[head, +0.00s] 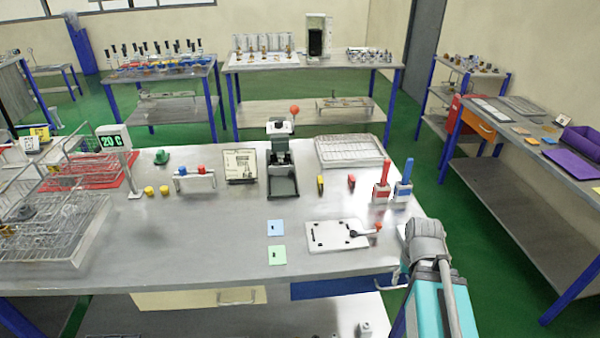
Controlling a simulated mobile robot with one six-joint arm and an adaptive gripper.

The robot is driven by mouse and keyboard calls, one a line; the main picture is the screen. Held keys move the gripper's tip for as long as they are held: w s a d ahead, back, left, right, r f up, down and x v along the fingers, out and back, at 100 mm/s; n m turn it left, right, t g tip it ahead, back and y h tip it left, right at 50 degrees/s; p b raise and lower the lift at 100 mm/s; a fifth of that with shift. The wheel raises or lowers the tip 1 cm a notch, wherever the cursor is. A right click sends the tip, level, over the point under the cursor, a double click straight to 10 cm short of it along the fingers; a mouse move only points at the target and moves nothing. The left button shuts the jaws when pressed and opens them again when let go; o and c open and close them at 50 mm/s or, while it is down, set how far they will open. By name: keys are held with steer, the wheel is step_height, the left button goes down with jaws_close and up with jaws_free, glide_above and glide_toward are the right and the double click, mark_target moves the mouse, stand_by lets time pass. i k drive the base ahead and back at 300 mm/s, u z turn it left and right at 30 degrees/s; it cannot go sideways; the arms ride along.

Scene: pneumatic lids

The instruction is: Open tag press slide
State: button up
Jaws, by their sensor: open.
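A small upright press (281,150) with a red ball on its lever stands in the middle of the grey bench. A dark tray-like slide part (283,187) lies at its front foot; I cannot tell how far out it sits. Which of these the task calls the tag press is not labelled legibly. My arm rises at the lower right, beside the bench's front right corner, apart from the press. My gripper's fingers do not show.
The bench (225,260) has bare metal at its front left. Wire baskets (55,235) stand at the left. Red (382,185) and blue (404,185) upright devices stand near the right edge. A wire tray (348,151) lies behind. Blue (275,228) and green (277,255) cards lie in front.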

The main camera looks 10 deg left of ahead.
mark_target(288, 169)
steer(key=z, duration=0.1)
steer(key=k, duration=1)
steer(key=u, duration=0.7)
steer(key=i, duration=1)
